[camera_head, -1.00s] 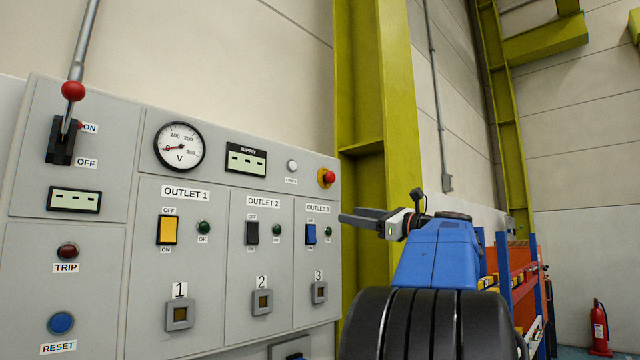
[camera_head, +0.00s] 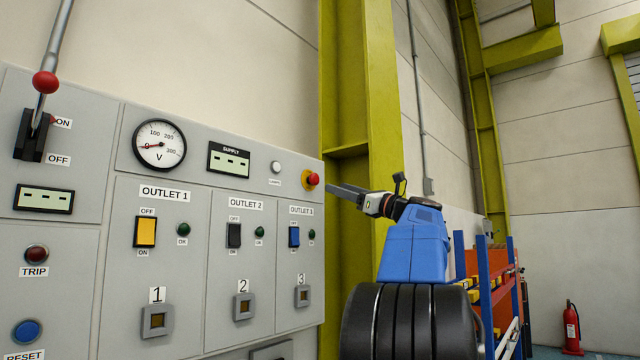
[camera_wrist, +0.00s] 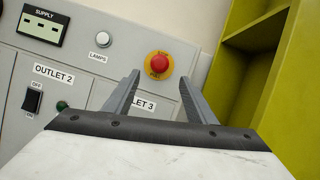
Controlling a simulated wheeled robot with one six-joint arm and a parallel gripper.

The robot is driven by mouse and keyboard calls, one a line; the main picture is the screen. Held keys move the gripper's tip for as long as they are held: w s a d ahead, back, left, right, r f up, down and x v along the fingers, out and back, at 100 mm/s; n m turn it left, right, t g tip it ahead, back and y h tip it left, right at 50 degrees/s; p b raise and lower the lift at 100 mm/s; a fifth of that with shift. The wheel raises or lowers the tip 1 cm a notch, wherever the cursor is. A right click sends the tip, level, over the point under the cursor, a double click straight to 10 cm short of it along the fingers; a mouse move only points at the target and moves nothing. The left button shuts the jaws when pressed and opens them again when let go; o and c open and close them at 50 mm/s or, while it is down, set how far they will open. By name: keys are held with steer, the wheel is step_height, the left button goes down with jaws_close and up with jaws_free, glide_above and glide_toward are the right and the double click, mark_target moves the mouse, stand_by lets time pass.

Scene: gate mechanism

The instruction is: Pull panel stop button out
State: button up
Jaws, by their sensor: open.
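The panel stop button (camera_head: 312,179) is a red knob on a yellow round base at the upper right of the grey control panel (camera_head: 200,270). In the wrist view the red stop button (camera_wrist: 159,62) shows ahead of my gripper (camera_wrist: 157,83), above and between the two fingers in the picture. My gripper (camera_head: 345,191) is open and empty, and its fingers are level with the button or slightly lower, just right of it in the head view. I see no contact with the button.
The lamps button (camera_wrist: 103,39) and supply display (camera_wrist: 41,27) are left of the stop button. Outlet switches, such as the blue one (camera_head: 294,236), sit lower. A yellow-green steel column (camera_head: 345,110) stands right of the panel. A shelf rack (camera_head: 490,290) stands farther right.

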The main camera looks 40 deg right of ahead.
mark_target(317, 181)
steer(key=x, duration=0.9)
